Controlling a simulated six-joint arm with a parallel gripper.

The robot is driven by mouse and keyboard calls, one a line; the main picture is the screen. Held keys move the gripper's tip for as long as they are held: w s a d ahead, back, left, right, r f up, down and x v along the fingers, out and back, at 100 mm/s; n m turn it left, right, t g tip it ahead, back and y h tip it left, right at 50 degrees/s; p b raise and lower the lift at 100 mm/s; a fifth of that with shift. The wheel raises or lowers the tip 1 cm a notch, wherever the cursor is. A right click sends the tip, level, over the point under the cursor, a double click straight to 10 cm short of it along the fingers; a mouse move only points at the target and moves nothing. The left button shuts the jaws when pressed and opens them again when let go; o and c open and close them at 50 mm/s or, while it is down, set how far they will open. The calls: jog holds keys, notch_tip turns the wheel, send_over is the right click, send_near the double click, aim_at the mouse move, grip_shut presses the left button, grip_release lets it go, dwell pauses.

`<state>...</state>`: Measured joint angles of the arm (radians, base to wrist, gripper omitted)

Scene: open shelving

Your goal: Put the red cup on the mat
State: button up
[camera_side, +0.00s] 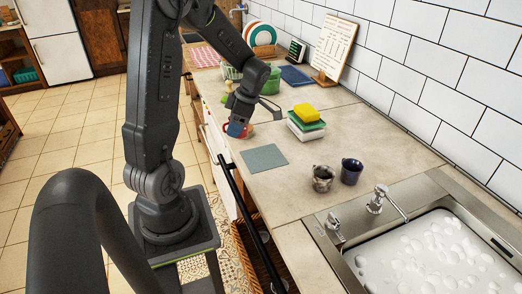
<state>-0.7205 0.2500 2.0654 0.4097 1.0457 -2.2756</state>
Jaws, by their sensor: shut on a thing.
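My gripper (240,118) is low over the counter's front edge, left of the sponges. It is shut on the red cup (246,131), which is small here and mostly hidden by the fingers; a blue patch shows at the same spot. I cannot tell whether the cup touches the counter. A flat grey-green square mat (264,158) lies on the counter nearer the camera, just below and right of my gripper, and is bare.
A stack of yellow, green and white sponges (306,122) stands right of my gripper. A patterned mug (323,178) and a dark blue mug (351,171) stand between the mat and the foamy sink (430,255). A dark blue mat (296,76) lies farther back.

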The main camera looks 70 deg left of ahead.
jog(key=w+d+f, duration=0.1)
jog(key=w, duration=0.1)
jog(key=w+d+f, duration=0.1)
jog(key=w+f, duration=0.1)
jog(key=w+d+f, duration=0.1)
jog(key=w, duration=0.1)
jog(key=shift+w+d+f, duration=0.1)
jog(key=shift+w+f, duration=0.15)
jog(key=shift+f, duration=1.9)
jog(key=shift+f, duration=0.15)
jog(key=o, duration=1)
jog(key=shift+c, duration=0.2)
